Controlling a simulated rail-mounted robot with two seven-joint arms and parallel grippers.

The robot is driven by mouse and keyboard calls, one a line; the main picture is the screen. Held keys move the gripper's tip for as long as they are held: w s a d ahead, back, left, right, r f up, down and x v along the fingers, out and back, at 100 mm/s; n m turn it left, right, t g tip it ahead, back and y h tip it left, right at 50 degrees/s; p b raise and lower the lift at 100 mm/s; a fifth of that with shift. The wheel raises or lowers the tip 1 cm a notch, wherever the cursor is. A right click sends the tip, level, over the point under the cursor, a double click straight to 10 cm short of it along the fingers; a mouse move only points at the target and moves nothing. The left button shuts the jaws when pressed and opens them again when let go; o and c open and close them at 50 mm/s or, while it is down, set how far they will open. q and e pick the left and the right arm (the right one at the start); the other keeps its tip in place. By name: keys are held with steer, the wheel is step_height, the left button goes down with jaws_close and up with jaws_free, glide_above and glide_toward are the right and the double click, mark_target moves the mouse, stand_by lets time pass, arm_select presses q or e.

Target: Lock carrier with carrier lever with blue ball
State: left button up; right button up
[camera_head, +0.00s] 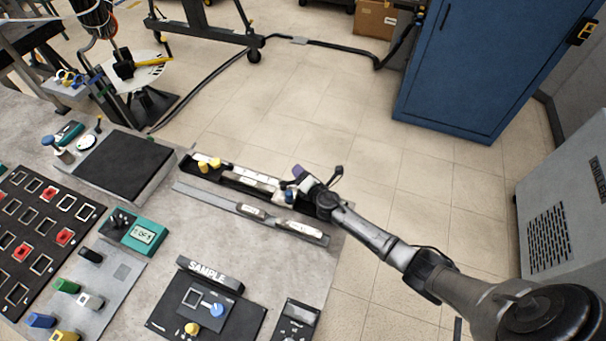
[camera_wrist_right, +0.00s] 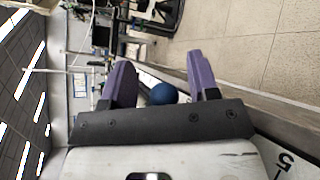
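The carrier lever's blue ball (camera_wrist_right: 162,93) shows in the right wrist view, between the two purple fingers and beyond the gripper's dark plate. In the head view a small blue ball (camera_head: 289,196) shows beside the gripper, at the right part of the long rail (camera_head: 240,182). My right gripper (camera_head: 297,178) is over this part of the rail. Its fingers (camera_wrist_right: 158,75) stand apart, with visible gaps to the ball. The carrier under the ball is mostly hidden by the gripper. My left gripper is not in view.
A second grey rail (camera_head: 225,203) lies in front. A black plate (camera_head: 124,163), a teal meter (camera_head: 143,236) and a SAMPLE panel (camera_head: 207,305) are on the table. Open floor lies behind; a blue cabinet (camera_head: 483,60) stands back right.

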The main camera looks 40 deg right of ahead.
jaws_close()
steer(key=shift+d+f, duration=0.1)
stand_by(0.3)
